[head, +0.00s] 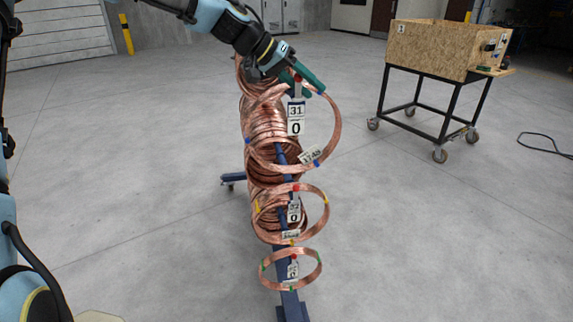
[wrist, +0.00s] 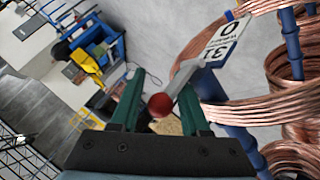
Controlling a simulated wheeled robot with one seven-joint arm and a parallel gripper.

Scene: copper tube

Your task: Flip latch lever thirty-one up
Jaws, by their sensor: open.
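The tag reading 31 and 0 (head: 296,118) hangs at the top coil of copper tube (head: 334,130); it also shows in the wrist view (wrist: 222,42). Latch lever thirty-one is a grey bar (wrist: 182,78) with a red ball knob (wrist: 160,104) at its end. My gripper (head: 312,90) has green fingers and is at the top of that coil. In the wrist view, my gripper (wrist: 162,80) is open, with the red knob between its two fingers. A gap shows on the left of the knob; contact on the right cannot be told.
A lower coil carries tag 32 (head: 294,212), and a smaller coil (head: 263,272) hangs below it. All are on a blue stand (head: 291,306). A wooden box on a wheeled cart (head: 430,48) stands at right. The floor between is clear.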

